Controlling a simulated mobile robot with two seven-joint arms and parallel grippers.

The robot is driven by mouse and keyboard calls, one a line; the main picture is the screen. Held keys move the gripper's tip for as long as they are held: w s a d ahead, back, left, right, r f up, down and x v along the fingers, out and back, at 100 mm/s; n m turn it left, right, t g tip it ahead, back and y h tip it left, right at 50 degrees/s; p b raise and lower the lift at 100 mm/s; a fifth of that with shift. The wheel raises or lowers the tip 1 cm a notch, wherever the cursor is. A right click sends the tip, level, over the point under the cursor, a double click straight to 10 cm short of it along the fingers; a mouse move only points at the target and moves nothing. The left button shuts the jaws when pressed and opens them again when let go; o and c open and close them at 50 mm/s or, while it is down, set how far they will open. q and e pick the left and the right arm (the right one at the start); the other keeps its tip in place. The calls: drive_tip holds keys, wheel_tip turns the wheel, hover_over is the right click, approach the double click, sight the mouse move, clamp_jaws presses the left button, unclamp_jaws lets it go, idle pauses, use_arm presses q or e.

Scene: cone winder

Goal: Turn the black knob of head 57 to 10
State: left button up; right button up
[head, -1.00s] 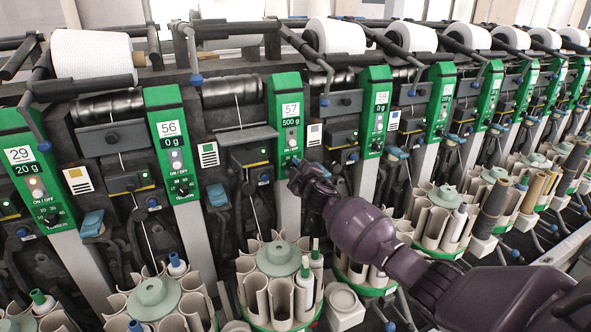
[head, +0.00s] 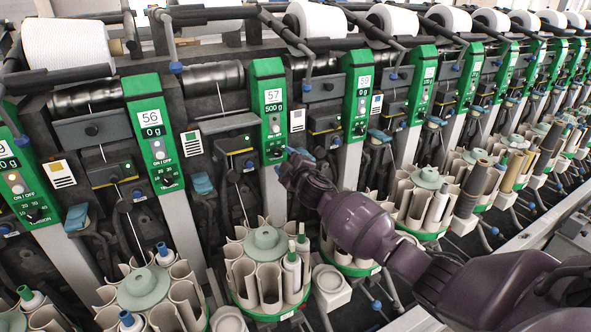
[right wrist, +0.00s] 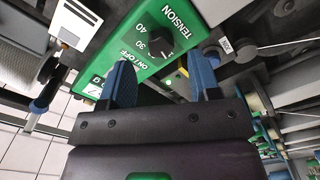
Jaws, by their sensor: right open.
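The green panel of head 57 (head: 269,80) stands in the middle of the head view, with "57" and "500 g" on it. Its black knob (right wrist: 160,42) shows in the right wrist view beside the printed 30, 40 and "TENSION". The exact pointer setting is too small to read. My right gripper (right wrist: 163,80) is open, its two blue fingertips apart, pointing at the panel. The knob lies just beyond the fingertips, between their lines, and seems untouched. In the head view my right gripper (head: 290,163) is at the panel's lower end. My left gripper is not in view.
Below head 57 is a round magazine of tubes (head: 268,265).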

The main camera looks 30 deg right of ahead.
drive_tip(key=s, duration=0.6)
drive_tip(key=shift+s+a, duration=0.2)
drive_tip(key=shift+s, duration=0.05)
idle(0.3)
